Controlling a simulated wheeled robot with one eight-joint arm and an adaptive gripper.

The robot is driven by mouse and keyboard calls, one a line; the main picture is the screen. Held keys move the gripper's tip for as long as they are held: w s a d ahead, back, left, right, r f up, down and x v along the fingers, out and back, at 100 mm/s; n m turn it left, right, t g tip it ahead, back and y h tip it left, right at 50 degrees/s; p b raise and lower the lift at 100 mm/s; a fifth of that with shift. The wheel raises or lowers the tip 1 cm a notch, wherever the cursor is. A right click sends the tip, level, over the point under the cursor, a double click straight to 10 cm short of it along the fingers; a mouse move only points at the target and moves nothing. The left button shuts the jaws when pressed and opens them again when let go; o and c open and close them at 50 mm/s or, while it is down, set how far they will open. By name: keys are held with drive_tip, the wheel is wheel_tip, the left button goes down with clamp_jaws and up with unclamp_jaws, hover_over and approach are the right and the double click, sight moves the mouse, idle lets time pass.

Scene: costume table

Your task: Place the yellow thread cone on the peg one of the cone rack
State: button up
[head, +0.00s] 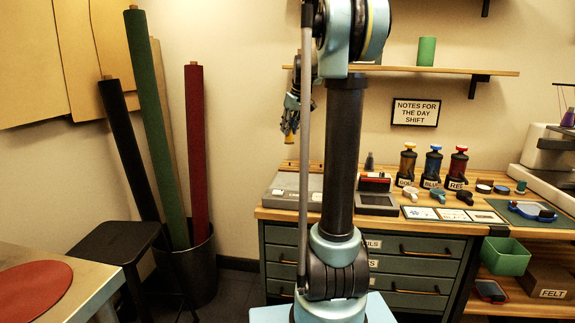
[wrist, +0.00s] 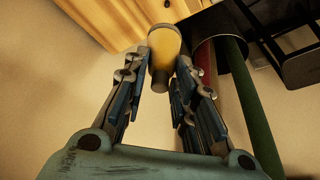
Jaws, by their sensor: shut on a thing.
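My gripper (head: 291,108) is raised above the left end of the workbench, left of my arm's column in the head view. It is shut on the yellow thread cone (head: 290,134), which hangs below the fingers, clear of the bench. In the wrist view the cone (wrist: 163,42) sits between the fingertips (wrist: 165,65), its wide yellow side facing the camera. A small dark purple cone (head: 369,161) stands at the back of the bench, just right of my column. The cone rack and peg one cannot be made out; my arm covers part of that area.
The bench (head: 272,213) holds a grey flat device (head: 290,190) at left and several colour-capped bottles (head: 433,165) at right. A shelf (head: 450,71) with a green cylinder (head: 427,51) is above. Tall fabric rolls (head: 195,150) stand in a bin at left.

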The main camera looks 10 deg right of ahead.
sight(290, 137)
drive_tip(key=f, duration=0.4)
drive_tip(key=shift+w+d+f, duration=0.15)
drive_tip(key=shift+w+f, duration=0.05)
drive_tip(key=shift+f, duration=0.15)
drive_tip(key=shift+s+f, duration=0.1)
drive_tip(key=shift+f, duration=2.5)
drive_tip(key=o, duration=1)
drive_tip(key=v, duration=1.2)
drive_tip(key=shift+s, duration=0.1)
